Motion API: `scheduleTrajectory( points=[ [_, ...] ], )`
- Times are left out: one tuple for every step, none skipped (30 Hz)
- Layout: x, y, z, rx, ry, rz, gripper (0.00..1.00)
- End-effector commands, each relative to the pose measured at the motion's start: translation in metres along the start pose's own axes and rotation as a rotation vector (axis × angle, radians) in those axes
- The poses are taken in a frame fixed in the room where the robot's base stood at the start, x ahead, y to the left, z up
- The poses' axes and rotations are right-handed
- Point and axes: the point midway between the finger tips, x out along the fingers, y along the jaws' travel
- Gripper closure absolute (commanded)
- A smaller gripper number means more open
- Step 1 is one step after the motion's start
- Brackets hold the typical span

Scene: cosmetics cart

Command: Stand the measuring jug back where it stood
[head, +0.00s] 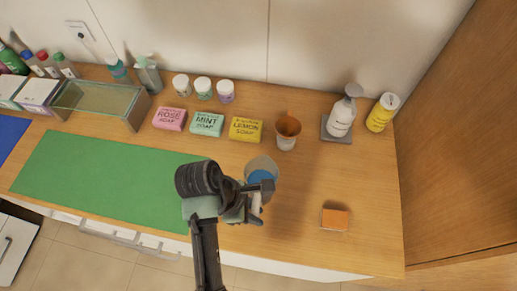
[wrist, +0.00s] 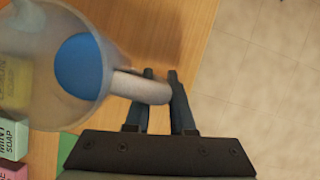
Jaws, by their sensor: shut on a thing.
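The measuring jug (head: 259,164) is a clear, greyish vessel with blue inside, in front of the lemon soap in the head view. It also shows at the upper left of the wrist view (wrist: 84,68), seen mostly from above. My gripper (head: 263,190) is at the near side of the jug. In the wrist view its two fingers (wrist: 160,76) are closed on the jug's pale handle (wrist: 141,87). The jug looks roughly upright. I cannot tell whether its base touches the counter. My arm hides part of the green mat behind it.
A green mat (head: 100,178) lies to the left. Rose (head: 170,119), mint (head: 207,124) and lemon (head: 246,129) soaps line up behind. A cup with brown contents (head: 287,131) stands close behind the jug. An orange block (head: 334,219) lies right; the wooden counter (head: 365,180) around it is clear.

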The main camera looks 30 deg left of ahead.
Motion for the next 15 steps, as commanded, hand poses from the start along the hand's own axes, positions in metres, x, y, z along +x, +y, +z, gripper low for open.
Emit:
scheduleTrajectory(
  points=[
    [0.006,-0.001,-0.002,0.001,-0.001,-0.001,1.00],
    [0.009,0.000,-0.003,0.001,-0.001,0.000,1.00],
    [0.012,0.000,-0.005,0.001,-0.001,0.001,1.00],
    [0.013,0.000,-0.005,0.001,0.000,0.001,1.00],
    [0.015,0.000,-0.006,0.001,0.000,0.002,1.00],
    [0.018,0.001,-0.008,0.001,0.000,0.002,1.00],
    [0.021,0.000,-0.009,0.001,0.000,0.001,1.00],
    [0.025,0.000,-0.011,0.000,0.000,0.000,1.00],
    [0.030,0.000,-0.013,0.000,0.001,0.001,1.00],
    [0.034,0.000,-0.015,-0.001,0.000,0.000,1.00],
    [0.038,0.000,-0.016,0.000,0.000,0.001,1.00],
    [0.042,0.000,-0.018,0.001,0.000,0.000,1.00],
    [0.045,0.000,-0.019,0.002,0.000,0.001,1.00],
    [0.047,0.000,-0.019,0.002,0.000,0.002,1.00],
    [0.049,0.000,-0.020,0.002,0.001,0.002,1.00]
  ],
)
